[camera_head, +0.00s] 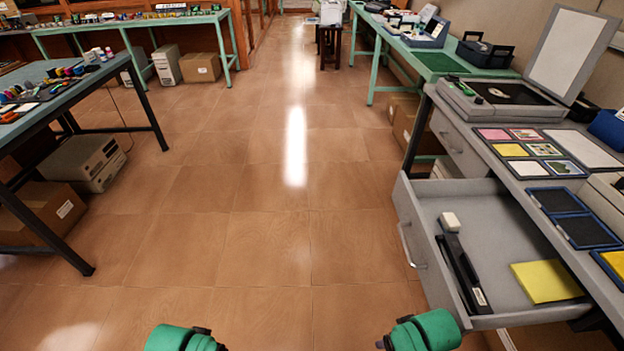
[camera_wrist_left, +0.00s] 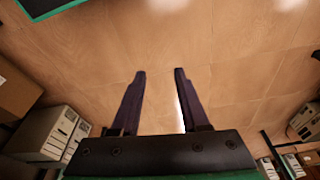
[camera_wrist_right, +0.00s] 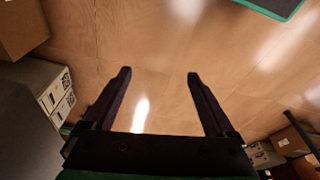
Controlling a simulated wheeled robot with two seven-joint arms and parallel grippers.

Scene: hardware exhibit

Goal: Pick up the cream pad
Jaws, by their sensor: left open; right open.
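A pale, cream-looking pad (camera_head: 528,168) lies in a dark-framed tray on the grey workbench (camera_head: 468,130) at the right of the head view. A pale yellow pad (camera_head: 511,149) lies just behind it. Only the green ends of my arms show at the bottom of the head view, well away from the pads. My left gripper (camera_wrist_left: 160,73) is open and empty over the floor in the left wrist view. My right gripper (camera_wrist_right: 158,75) is open and empty over the floor in the right wrist view. No pad shows in either wrist view.
An open drawer (camera_head: 420,215) juts out below the bench and holds a yellow pad (camera_head: 546,281), a black tool (camera_head: 464,275) and a small white block (camera_head: 450,222). Two empty blue-edged trays (camera_head: 568,215) sit above. The middle floor (camera_head: 240,200) is clear.

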